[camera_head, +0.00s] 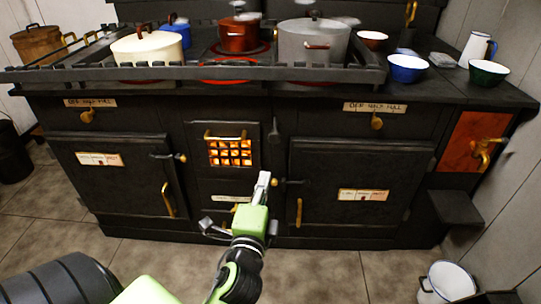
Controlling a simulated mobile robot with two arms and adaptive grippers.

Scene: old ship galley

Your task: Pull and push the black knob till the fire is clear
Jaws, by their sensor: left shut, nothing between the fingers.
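The black range's firebox door (246,133) stands in the middle, with orange fire glowing brightly behind its grate (230,152). My left gripper (264,179) is in front of the range, low and just right of the firebox. Its fingers are shut and empty. The gripper hides part of the lower panel. My right gripper is not in view.
Oven doors (112,174) (345,184) flank the firebox, both closed, with brass handles. Pots, including a cream pot (147,48) and a grey pot (312,42), stand behind the top rail. A white bucket (447,282) stands at lower right. The floor before the range is mostly clear.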

